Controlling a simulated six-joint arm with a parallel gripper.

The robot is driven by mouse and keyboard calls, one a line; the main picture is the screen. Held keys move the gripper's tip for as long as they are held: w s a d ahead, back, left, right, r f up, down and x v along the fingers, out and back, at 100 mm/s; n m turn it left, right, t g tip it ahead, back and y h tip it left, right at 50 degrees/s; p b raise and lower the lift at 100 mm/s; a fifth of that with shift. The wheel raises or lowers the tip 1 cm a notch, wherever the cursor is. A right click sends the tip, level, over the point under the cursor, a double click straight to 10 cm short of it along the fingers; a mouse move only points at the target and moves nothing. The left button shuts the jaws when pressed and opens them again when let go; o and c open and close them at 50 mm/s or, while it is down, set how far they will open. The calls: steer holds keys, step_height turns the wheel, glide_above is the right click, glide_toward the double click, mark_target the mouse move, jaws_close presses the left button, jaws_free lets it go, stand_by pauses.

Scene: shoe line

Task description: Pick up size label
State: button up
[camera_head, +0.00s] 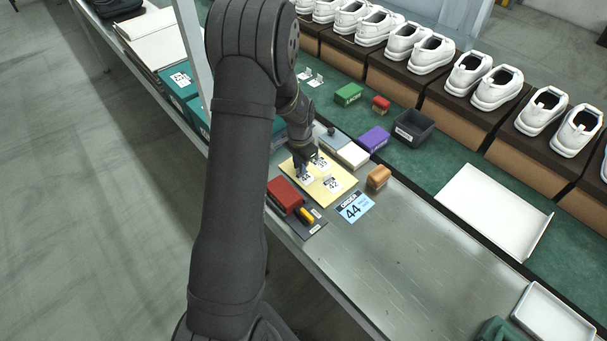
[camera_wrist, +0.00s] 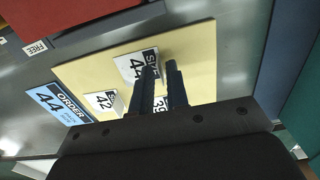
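A yellow board (camera_head: 338,193) lies on the bench with white size labels on it. The size 44 label (camera_wrist: 131,68) is at its far part in the wrist view, partly covered by my left finger. The size 42 label (camera_head: 333,184) is nearer the order card and also shows in the wrist view (camera_wrist: 101,103). A size 39 label (camera_wrist: 160,104) is mostly hidden by my fingers. My gripper (camera_head: 303,168) points down over the board; in the wrist view its fingers (camera_wrist: 162,68) stand slightly apart beside the 44 label. Contact cannot be told.
A blue order card (camera_head: 354,208) reading 44 lies beside the board. A red block (camera_head: 285,195), an orange block (camera_head: 378,177), a white block (camera_head: 353,155) and a purple box (camera_head: 374,139) stand close around.

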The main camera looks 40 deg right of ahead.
jaws_close()
steer(key=shift+r, duration=0.5)
steer(key=r, duration=0.3)
steer(key=shift+s+r, duration=0.25)
steer(key=shift+r, duration=0.1)
steer(key=s+d+r, duration=0.1)
steer(key=s+r, duration=0.5)
steer(key=s, duration=0.5)
steer(key=shift+d+r, duration=0.2)
steer(key=shift+d, duration=0.05)
